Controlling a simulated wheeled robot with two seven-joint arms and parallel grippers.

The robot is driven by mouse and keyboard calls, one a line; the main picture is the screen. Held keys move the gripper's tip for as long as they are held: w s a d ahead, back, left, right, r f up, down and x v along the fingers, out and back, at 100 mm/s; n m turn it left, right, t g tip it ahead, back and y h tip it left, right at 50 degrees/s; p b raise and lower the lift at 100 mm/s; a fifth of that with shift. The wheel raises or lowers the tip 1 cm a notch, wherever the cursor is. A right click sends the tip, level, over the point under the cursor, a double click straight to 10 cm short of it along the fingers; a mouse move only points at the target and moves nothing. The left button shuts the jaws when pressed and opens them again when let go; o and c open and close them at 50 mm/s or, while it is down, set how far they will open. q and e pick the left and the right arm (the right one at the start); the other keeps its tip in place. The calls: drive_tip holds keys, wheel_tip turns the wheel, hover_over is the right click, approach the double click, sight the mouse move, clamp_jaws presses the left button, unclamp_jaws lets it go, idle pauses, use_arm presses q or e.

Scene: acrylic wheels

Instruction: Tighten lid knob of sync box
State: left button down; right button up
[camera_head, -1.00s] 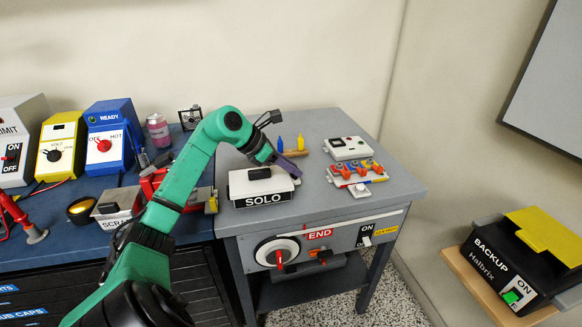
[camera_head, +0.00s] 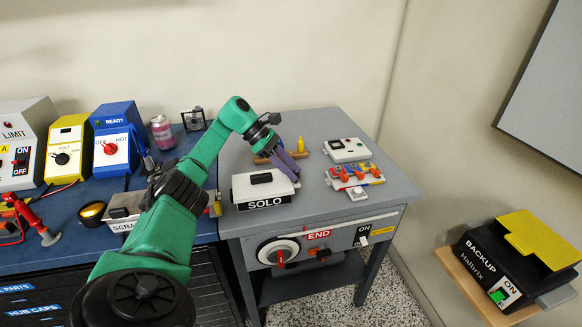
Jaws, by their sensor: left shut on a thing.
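A white box (camera_head: 246,190) with a black handle on its lid and a "SOLO" label stands on the grey table. No label reading "sync" is legible on any box. My left gripper (camera_head: 295,180) comes down at the right edge of this box. Its purple fingers are shut at the lid's edge, on what looks like the lid knob, which the fingers hide. My right gripper is not in view.
A yellow peg (camera_head: 300,144) stands in a wooden holder behind my gripper. A white device (camera_head: 347,150) and a tray of orange-red parts (camera_head: 355,176) lie to the right. The grey table's (camera_head: 392,190) right edge is clear.

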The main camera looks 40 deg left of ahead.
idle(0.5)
use_arm(q)
drive_tip(key=c, duration=0.6)
unclamp_jaws()
drive_tip(key=shift+m, duration=0.3)
